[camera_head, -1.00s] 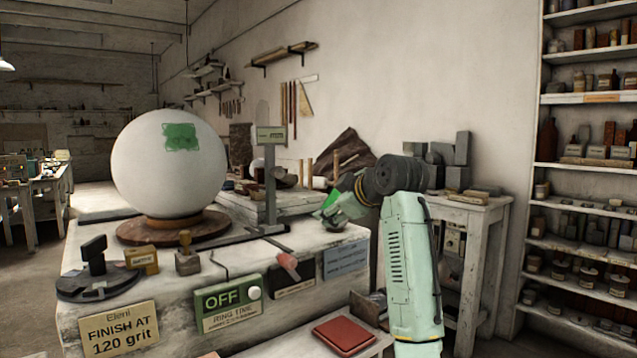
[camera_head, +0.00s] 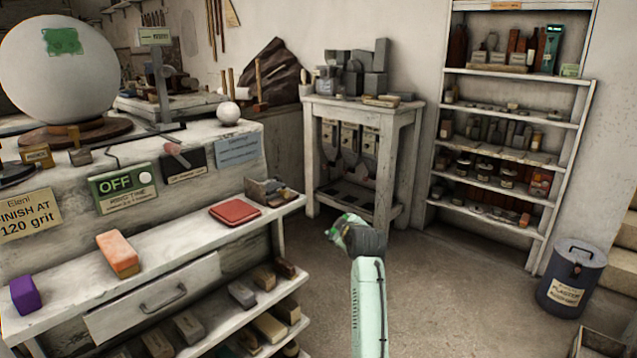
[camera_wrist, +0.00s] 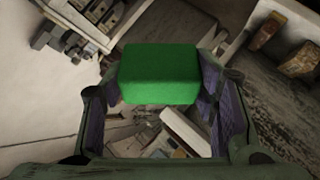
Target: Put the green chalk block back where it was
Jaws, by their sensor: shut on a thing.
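My gripper (camera_head: 340,230) is shut on the green chalk block (camera_wrist: 160,73), which sits between the two finger pads in the wrist view. In the head view the gripper shows over the floor, right of the bench, and the block is mostly hidden there. An orange block (camera_head: 117,252) and a purple block (camera_head: 25,293) lie apart on the bench's lower ledge (camera_head: 70,290). A large white sphere (camera_head: 58,75) with a green scribbled patch (camera_head: 62,41) rests on a round wooden turntable (camera_head: 75,132).
A red-brown pad (camera_head: 235,211) and a small open box (camera_head: 270,190) are on the ledge. A small table with grey blocks (camera_head: 365,105), tall shelves (camera_head: 510,110) and a plaster bin (camera_head: 573,278) stand behind. The floor (camera_head: 440,270) is clear.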

